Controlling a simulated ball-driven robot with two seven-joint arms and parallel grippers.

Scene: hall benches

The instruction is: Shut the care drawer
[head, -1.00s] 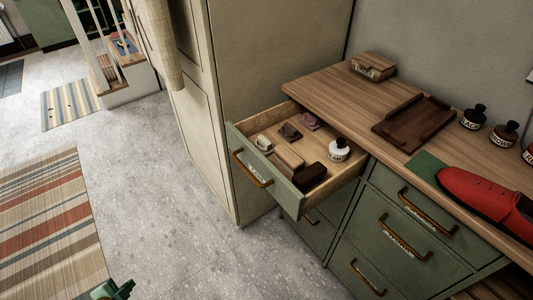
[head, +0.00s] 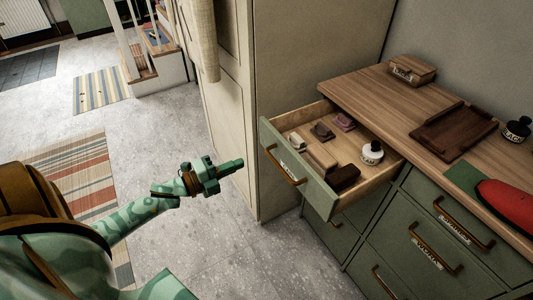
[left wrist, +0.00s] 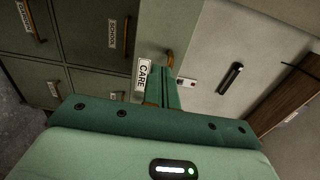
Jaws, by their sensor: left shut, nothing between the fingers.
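The care drawer (head: 311,184) stands pulled out from the green cabinet, with a brass handle on its front. In the left wrist view the drawer's front shows a label reading CARE (left wrist: 142,75). My left gripper (head: 238,164) is shut and empty, to the left of the drawer front and pointing toward it, apart from it in the head view. In the left wrist view its fingers (left wrist: 168,92) overlap the handle area; contact cannot be told. My right gripper is not in view.
The wooden bench top (head: 365,92) carries a small wooden box (head: 413,69), a brown tray (head: 454,129), a black-capped bottle (head: 516,131) and a red shoe (head: 508,203). The other drawers are shut. A tall beige cupboard (head: 300,60) stands beside the drawer. The floor at left is open, with striped rugs.

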